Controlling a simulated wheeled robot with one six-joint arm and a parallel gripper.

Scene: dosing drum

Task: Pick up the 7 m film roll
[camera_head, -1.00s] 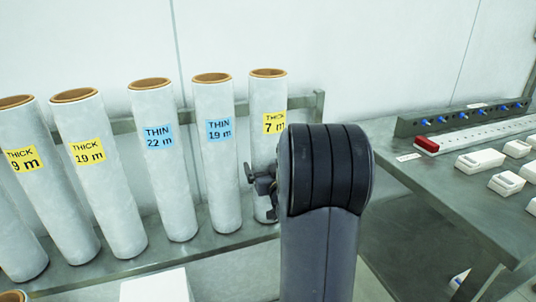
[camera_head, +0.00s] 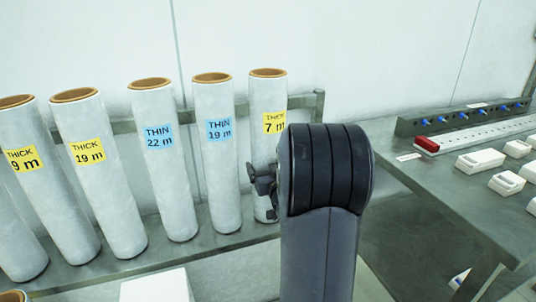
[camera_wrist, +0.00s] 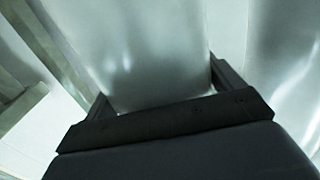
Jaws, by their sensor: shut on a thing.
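The 7 m film roll (camera_head: 267,100) stands upright at the right end of the shelf in the head view, with a brown core at its top and a yellow "THICK 7 m" label. My gripper (camera_head: 266,192) is at its lower half, partly hidden behind my own arm. In the wrist view the pale roll (camera_wrist: 150,50) fills the middle, between the two fingers of my gripper (camera_wrist: 160,85). The gripper is shut on the roll. The roll's lower right side is hidden by my arm.
A THIN 19 m roll (camera_head: 219,160) stands close on the left, then a THIN 22 m roll (camera_head: 165,180) and several THICK rolls. A metal rail (camera_head: 318,108) runs behind them. A grey table (camera_head: 450,200) with white boxes and a red block (camera_head: 427,145) is on the right.

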